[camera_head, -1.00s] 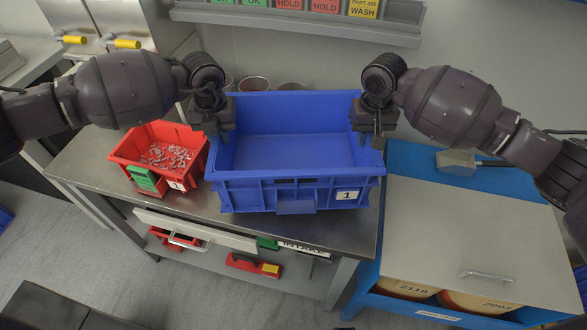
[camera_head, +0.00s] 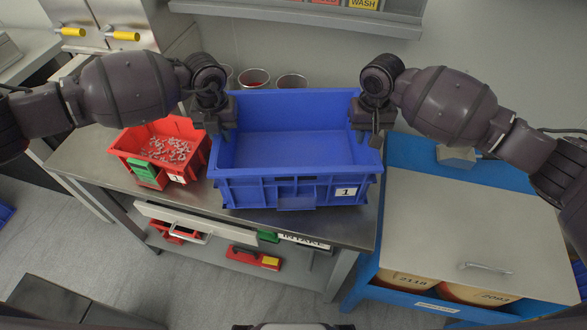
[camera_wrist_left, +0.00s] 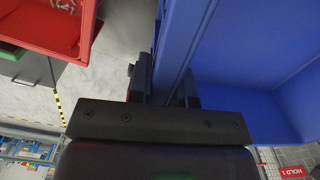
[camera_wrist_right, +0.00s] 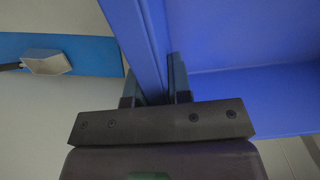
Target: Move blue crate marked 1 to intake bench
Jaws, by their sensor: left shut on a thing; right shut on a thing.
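The blue crate marked 1 (camera_head: 259,192) is upright and empty inside, at the middle of the head view. It is over the metal intake bench (camera_head: 100,160), whose front label (camera_head: 303,241) is partly readable. I cannot tell whether the crate's base touches the bench top. My left gripper (camera_head: 224,128) is shut on the crate's left side wall, which also shows between its fingers in the left wrist view (camera_wrist_left: 178,45). My right gripper (camera_head: 362,130) is shut on the right side wall, also seen in the right wrist view (camera_wrist_right: 145,40).
A red bin of small metal parts (camera_head: 192,162) stands close to the crate's left side. Several round containers (camera_head: 254,78) stand behind the crate. A blue cabinet with a grey lid (camera_head: 470,230) adjoins on the right, with a scoop (camera_head: 456,156) on it. A drawer (camera_head: 195,225) sticks out below.

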